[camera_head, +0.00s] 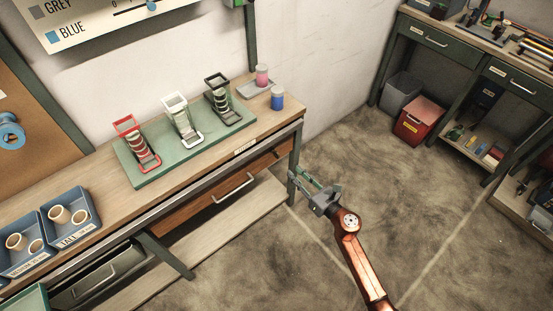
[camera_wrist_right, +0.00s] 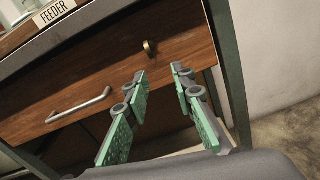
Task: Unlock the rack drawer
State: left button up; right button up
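The wooden drawer (camera_head: 205,207) is under the workbench top in the head view and looks shut. Its brown front (camera_wrist_right: 100,75) and metal handle (camera_wrist_right: 78,105) show in the right wrist view. A small brass lock (camera_wrist_right: 150,48) sits on the front to the right of the handle; whether a key is in it I cannot tell. My right gripper (camera_head: 304,181) is by the bench's right front leg. In the wrist view it (camera_wrist_right: 159,73) is open and empty, its green-padded fingers pointing toward the drawer front just below the lock. My left gripper is not in view.
The workbench (camera_head: 75,175) carries a green board (camera_head: 135,170) with three tape holders, blue bins (camera_head: 77,232), and pink (camera_head: 262,75) and blue (camera_head: 277,98) spools. A bench leg (camera_wrist_right: 232,90) stands right of the drawer. The floor (camera_head: 330,150) around my right arm is clear.

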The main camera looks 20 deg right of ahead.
aim_at(275, 153)
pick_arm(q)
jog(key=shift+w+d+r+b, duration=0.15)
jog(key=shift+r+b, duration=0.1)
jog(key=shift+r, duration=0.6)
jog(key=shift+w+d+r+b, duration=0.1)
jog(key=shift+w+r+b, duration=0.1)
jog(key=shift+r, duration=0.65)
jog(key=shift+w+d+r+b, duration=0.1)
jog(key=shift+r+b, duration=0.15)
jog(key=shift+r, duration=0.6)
pick_arm(e)
jog(key=w+a+r+n, duration=0.2)
jog(key=w+a, duration=0.1)
jog(key=w, duration=0.5)
jog(key=shift+a+y, duration=0.35)
jog(key=shift+y, duration=0.05)
jog(key=shift+s, duration=0.1)
jog(key=shift+c, duration=0.4)
grip_shut()
